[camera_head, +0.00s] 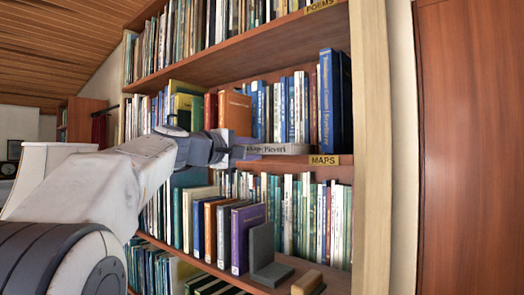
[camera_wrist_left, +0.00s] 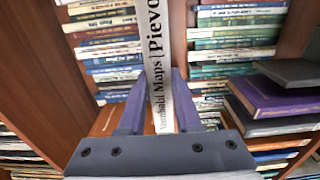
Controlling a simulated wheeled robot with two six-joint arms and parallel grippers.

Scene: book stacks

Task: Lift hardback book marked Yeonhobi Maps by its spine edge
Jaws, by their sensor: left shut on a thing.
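The hardback book marked Yeonhobi Maps (camera_head: 288,149) has a pale grey-white spine with dark lettering. In the head view it lies level, with its spine facing out, at the front of the shelf marked MAPS. My left gripper (camera_head: 243,151) is shut on it near the left end of the spine. In the left wrist view the book's spine (camera_wrist_left: 157,50) runs between the two purple-grey fingers, with "Maps" legible close to the gripper. Whether the book touches the shelf board is hard to tell. My right gripper is in neither view.
Upright books stand behind it, including a thick dark blue one (camera_head: 336,100) at the right and an orange one (camera_head: 235,112). The lower shelf holds more books, a purple one (camera_head: 247,235) and a grey bookend (camera_head: 262,248). A wooden upright (camera_head: 371,150) bounds the bookcase at right.

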